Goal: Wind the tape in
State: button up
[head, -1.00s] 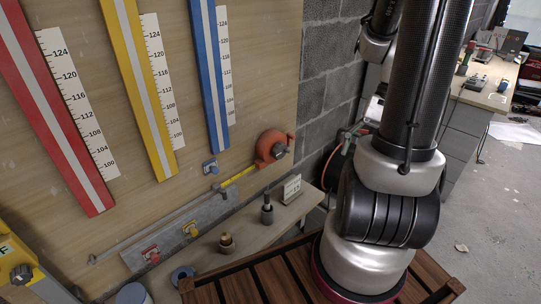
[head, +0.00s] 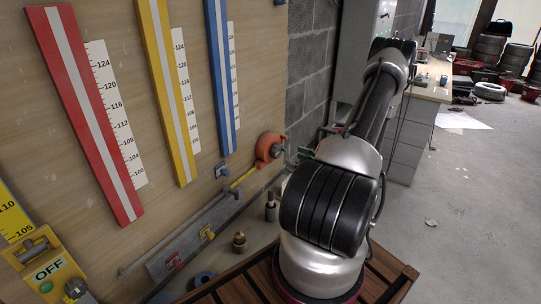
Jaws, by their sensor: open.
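The orange tape reel (head: 269,147) is on the wooden board near its right edge, with a dark knob on its right side. A short length of yellow tape (head: 243,178) runs out of it, down and to the left, toward a long grey metal rail (head: 205,226). Part of the rail's right end is hard to make out. My arm stands to the right of the reel and reaches away toward the back. My gripper is not visible in the head view.
Red (head: 95,130), yellow (head: 168,90) and blue (head: 222,80) strips with white scales are on the board. A yellow box marked OFF (head: 50,272) is at lower left. A brass fitting (head: 239,242) and grey post (head: 270,207) stand below the rail. Open floor (head: 470,220) is right.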

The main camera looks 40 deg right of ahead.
aim_at(279, 152)
jog(key=x, duration=0.8)
jog(key=shift+d+r, duration=0.15)
jog(key=shift+r, duration=0.25)
jog(key=c, duration=1)
